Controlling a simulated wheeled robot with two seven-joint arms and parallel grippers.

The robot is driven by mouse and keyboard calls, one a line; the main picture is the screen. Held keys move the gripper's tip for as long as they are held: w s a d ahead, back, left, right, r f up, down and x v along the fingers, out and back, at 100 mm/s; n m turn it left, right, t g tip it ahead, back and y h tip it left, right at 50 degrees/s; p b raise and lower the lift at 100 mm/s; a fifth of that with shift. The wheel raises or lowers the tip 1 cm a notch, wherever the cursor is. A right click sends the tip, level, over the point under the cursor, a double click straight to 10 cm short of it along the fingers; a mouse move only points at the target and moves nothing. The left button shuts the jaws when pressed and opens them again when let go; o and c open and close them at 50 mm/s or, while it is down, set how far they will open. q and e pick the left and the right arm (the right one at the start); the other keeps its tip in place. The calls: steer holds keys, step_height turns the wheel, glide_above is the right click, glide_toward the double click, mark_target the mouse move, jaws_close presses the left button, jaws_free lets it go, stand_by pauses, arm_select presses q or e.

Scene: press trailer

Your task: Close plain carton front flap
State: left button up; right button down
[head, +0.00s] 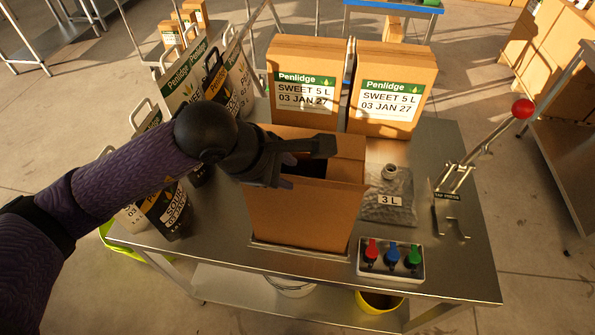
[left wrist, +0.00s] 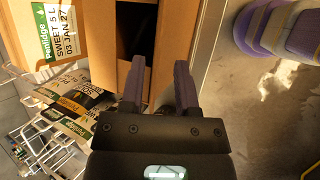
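The plain brown carton (head: 300,225) stands upright on the steel table, with a dark opening at its top. A cardboard panel rises along its back side, and another runs along the front edge; I cannot tell clearly how far the front flap leans. My left gripper (head: 304,166) is over the carton's top, covering its left part and some of the opening. In the left wrist view the two fingers (left wrist: 159,82) are apart with nothing clearly held between them, close to the carton's cardboard edge (left wrist: 177,38) and dark opening. My right gripper is not in view.
Two Penlidge cartons (head: 305,85) stand behind. Printed Penlidge bags (head: 185,85) stand in a wire rack at left. A clear 3 L bag (head: 388,190), a tap press (head: 452,195) with a red knob and a button box (head: 390,258) are at right.

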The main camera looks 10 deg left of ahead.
mark_target(295, 176)
arm_select(q)
steer(key=x, duration=0.4)
steer(key=shift+w+d+f, duration=0.1)
steer(key=shift+w+f, duration=0.05)
jaws_close()
